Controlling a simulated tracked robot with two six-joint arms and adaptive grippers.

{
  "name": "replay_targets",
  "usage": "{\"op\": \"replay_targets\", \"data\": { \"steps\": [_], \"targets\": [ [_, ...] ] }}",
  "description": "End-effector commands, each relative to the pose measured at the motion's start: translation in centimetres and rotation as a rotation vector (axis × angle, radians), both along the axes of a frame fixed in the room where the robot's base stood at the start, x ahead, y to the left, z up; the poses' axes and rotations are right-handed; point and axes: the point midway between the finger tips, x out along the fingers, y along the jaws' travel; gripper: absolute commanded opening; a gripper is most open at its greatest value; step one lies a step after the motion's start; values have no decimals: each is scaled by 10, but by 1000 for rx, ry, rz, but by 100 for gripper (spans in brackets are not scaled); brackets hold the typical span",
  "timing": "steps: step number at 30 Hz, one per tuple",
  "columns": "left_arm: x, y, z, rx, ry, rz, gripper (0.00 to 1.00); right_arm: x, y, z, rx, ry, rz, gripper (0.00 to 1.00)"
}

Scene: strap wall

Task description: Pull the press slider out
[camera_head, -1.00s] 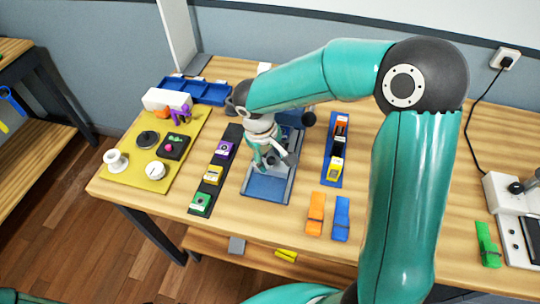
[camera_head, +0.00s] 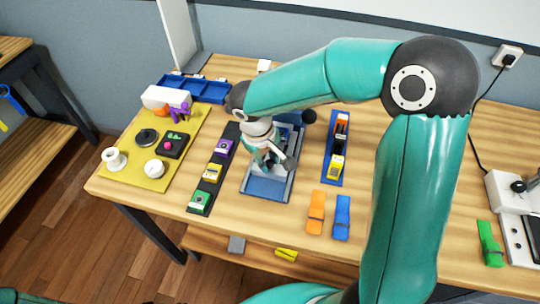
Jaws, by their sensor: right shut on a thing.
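The press (camera_head: 266,188) has a blue base with grey side rails and stands in the middle of the table. My right gripper (camera_head: 268,160) is over it, pointing down, shut on the press slider. The slider is mostly hidden behind the gripper and wrist, so its exact position along the rails cannot be told. A dark round knob (camera_head: 308,116) shows at the back right of the press. My left gripper is not in view.
Left of the press lies a dark strip (camera_head: 231,150) with purple, yellow and green blocks, then a yellow board (camera_head: 140,180). To the right are a blue holder (camera_head: 328,165), an orange clip (camera_head: 315,212) and a blue clip (camera_head: 342,218). Table front is narrow below the press.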

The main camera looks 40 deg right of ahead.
Motion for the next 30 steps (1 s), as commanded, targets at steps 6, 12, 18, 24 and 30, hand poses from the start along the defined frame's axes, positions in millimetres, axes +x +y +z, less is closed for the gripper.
{"op": "replay_targets", "data": {
  "steps": [6, 12, 18, 24, 30],
  "targets": [
    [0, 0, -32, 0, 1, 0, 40, -38, 46, -5, 3, -5, 7, 0],
    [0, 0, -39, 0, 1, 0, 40, -61, 72, -1, 3, -5, 3, 0],
    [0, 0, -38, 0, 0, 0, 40, -64, 75, 0, 4, -1, -3, 0],
    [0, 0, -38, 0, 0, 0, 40, -65, 75, 0, 5, 0, -2, 35],
    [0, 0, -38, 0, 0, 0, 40, -64, 74, 0, 2, 0, -1, 50]
  ]
}}
